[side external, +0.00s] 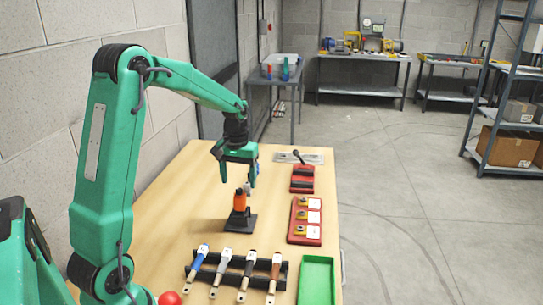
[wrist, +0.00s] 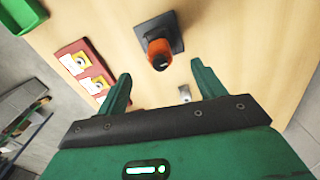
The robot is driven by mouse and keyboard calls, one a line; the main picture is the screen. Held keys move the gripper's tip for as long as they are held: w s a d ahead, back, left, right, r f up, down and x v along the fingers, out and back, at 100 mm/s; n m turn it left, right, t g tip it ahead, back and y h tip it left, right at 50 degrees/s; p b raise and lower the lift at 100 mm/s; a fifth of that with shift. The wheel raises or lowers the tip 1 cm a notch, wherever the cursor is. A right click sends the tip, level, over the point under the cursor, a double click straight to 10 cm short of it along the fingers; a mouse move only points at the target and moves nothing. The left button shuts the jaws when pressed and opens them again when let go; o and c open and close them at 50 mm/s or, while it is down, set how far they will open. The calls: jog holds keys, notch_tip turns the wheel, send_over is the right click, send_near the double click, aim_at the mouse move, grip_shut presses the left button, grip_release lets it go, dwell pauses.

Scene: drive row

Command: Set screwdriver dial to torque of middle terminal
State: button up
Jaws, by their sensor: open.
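The orange and black screwdriver (side external: 239,202) stands upright in a black square base (side external: 240,224) on the table; it also shows in the wrist view (wrist: 158,50). My gripper (side external: 238,182) is open just above it, pointing down. In the wrist view my two fingers (wrist: 160,70) are spread, and the screwdriver's top lies between and slightly beyond their tips, apart from both. The red terminal block (side external: 305,221) lies to the right, with several brass terminals beside white labels; it also shows in the wrist view (wrist: 84,67). The dial setting and label text are too small to read.
A black rack (side external: 284,270) holds several handled tools at the front. A green tray (side external: 317,282) stands at the front right. A red and black block (side external: 302,179) and a metal plate with a black lever (side external: 310,158) sit farther back.

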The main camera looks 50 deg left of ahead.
aim_at(239, 191)
jog(key=shift+f, duration=0.15)
jog(key=shift+f, duration=1.05)
jog(key=c, duration=1.4)
